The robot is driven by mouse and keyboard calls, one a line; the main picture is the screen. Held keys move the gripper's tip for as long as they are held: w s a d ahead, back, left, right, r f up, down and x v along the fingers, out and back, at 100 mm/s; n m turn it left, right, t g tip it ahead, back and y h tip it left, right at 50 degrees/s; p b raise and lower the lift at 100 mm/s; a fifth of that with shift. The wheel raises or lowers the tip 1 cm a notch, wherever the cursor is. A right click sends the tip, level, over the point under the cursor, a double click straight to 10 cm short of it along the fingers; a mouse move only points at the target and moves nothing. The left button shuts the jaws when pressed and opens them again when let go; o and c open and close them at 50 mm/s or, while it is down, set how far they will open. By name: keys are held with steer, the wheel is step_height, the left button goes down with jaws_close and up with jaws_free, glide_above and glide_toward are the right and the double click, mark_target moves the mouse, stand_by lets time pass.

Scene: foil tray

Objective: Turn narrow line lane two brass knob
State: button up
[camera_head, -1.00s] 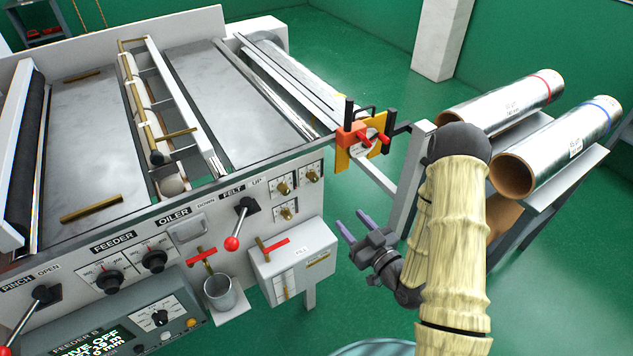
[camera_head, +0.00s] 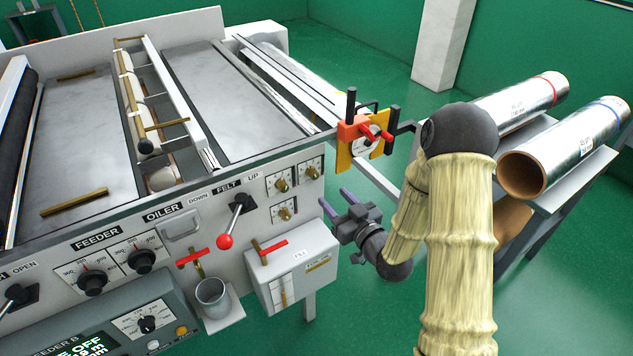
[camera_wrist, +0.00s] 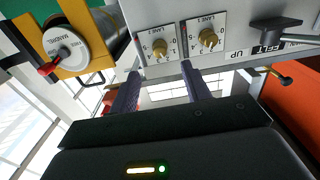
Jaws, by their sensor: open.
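Three small brass knobs on white dial plates sit at the right end of the machine's front panel. In the head view these are the upper left knob (camera_head: 281,185), the upper right knob (camera_head: 311,173) and the lower knob (camera_head: 285,213). The wrist view shows two: the left knob (camera_wrist: 159,47), whose label seems to read LANE 2, and the right knob (camera_wrist: 208,38), labelled LANE 1. My gripper (camera_head: 334,199) is open and empty, just right of the dial plates. In the wrist view its fingers (camera_wrist: 160,73) point up toward the left knob, apart from it.
A yellow plate with a red clamp (camera_head: 362,138) juts from the panel's right corner, near my gripper. The red-knobbed felt lever (camera_head: 239,208) and a grey box with a red handle (camera_head: 291,267) are to the left. Foil rolls (camera_head: 563,150) lie on a rack at right.

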mark_target(316, 178)
steer(key=p+x, duration=0.2)
steer(key=x, duration=0.7)
steer(key=shift+w+a, duration=0.2)
steer(key=shift+w, duration=0.05)
steer(key=c, duration=1)
